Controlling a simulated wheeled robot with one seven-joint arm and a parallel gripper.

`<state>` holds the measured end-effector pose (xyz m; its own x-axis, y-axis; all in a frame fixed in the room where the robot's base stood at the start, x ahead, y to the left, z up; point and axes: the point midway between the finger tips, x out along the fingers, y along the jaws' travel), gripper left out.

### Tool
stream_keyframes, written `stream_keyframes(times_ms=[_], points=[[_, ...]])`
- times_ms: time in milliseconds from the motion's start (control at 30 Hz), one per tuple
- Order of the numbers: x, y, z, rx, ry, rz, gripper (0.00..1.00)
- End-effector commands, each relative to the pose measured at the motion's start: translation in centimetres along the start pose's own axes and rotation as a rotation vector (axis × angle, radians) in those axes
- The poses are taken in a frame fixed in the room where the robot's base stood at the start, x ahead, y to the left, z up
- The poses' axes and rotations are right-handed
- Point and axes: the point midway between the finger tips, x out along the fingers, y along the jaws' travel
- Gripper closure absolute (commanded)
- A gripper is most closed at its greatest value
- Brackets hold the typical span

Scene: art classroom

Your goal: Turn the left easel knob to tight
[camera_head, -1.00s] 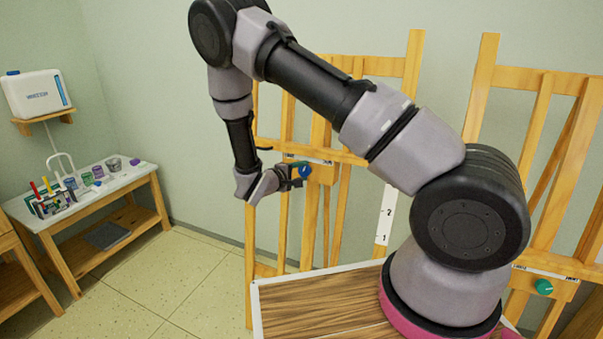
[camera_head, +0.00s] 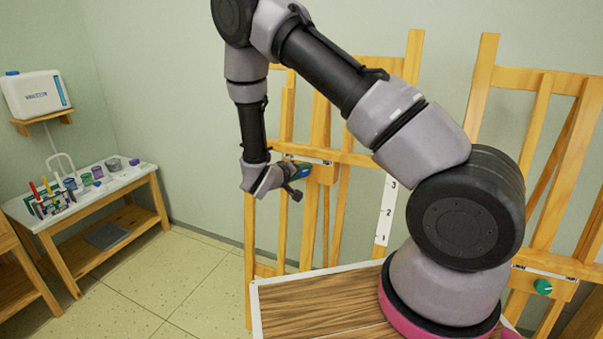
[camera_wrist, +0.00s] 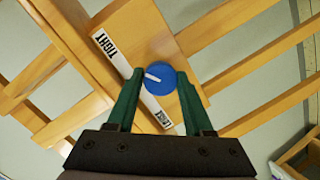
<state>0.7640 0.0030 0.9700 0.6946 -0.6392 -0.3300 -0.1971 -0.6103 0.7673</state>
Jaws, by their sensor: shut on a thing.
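The left easel's knob (camera_wrist: 166,84) is a round blue disc with a short white pointer line. The line runs from near its middle toward the left and slightly up, roughly toward the TIGHT end of the white label (camera_wrist: 112,52). The label's other end has a word partly hidden by a finger. My gripper (camera_wrist: 160,76) has green fingers on both sides of the knob and is shut on it. In the head view my gripper (camera_head: 297,179) is at the left easel's (camera_head: 247,230) crossbar, with little of the knob visible.
A wooden-topped surface (camera_head: 310,307) lies in front of the left easel. The right easel (camera_head: 482,85) has a green knob (camera_head: 543,287). A low table (camera_head: 120,182) with art supplies stands at the left. The floor (camera_head: 190,275) between is clear.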

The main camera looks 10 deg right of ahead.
Motion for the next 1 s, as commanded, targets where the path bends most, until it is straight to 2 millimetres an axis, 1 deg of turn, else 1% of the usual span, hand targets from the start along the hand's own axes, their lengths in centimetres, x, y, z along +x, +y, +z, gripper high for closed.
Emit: stream_keyframes(times_ms=[533, 567, 600, 633, 900, 1000], points=[[-0.02, 0.0, -0.08, 0.023, 0.003, -0.004, 1.0], [-0.02, 0.0, -0.08, 0.023, 0.003, -0.004, 0.37], [-0.02, 0.0, -0.08, 0.023, 0.003, -0.004, 0.22], [-0.02, 0.0, -0.07, 0.023, 0.003, -0.004, 0.19], [-0.03, 0.0, -0.03, 0.022, 0.002, -0.004, 0.19], [-0.47, -0.04, -0.06, 0.023, 0.003, -0.005, 0.19]])
